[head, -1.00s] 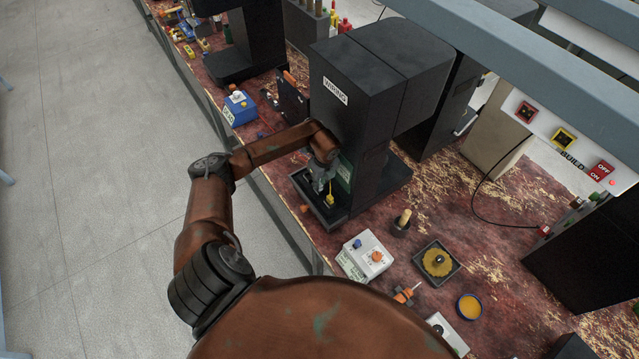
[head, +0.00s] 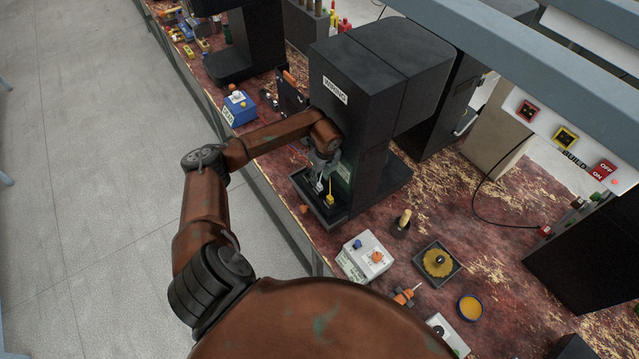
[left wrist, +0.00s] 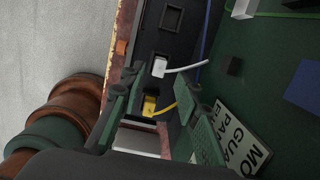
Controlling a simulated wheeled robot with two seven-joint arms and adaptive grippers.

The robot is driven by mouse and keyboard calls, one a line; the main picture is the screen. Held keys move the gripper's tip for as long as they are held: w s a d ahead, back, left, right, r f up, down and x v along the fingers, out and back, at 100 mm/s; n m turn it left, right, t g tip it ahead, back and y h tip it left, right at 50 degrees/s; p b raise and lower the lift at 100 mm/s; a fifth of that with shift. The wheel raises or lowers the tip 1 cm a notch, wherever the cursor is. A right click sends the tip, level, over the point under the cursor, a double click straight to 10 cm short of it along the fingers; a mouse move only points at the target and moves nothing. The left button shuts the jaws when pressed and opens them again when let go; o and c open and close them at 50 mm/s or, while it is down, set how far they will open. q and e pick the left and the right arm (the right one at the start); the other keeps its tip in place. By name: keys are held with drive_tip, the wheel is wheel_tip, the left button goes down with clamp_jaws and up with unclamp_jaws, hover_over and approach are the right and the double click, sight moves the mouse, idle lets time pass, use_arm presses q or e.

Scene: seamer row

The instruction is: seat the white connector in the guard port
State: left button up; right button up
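The white connector (left wrist: 159,68) shows in the left wrist view at the dark port strip (left wrist: 172,20), its white cable running right. It also shows as a small white spot in the head view (head: 319,186). I cannot tell how deep it sits. A yellow connector (left wrist: 150,105) with a yellow cable is beside it; it also shows in the head view (head: 330,199). My left gripper (left wrist: 162,88) is open, its green-padded fingers wide apart and clear of the white connector. In the head view the left gripper (head: 324,168) is just above the connectors. My right gripper is not in view.
The black machine marked WIRING (head: 336,90) stands close beside my left gripper. A partly hidden label plate (left wrist: 235,138) reads "MO", "GUA", "PAN". A blue cable (left wrist: 208,30) runs near the strip. A white control box (head: 367,254) stands on the bench in front.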

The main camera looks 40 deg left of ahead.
use_arm(q)
wheel_tip(320, 180, up, 7)
drive_tip(key=d, duration=0.1)
drive_tip(key=shift+s+b, duration=0.2)
drive_tip(key=shift+b, duration=0.2)
idle(0.3)
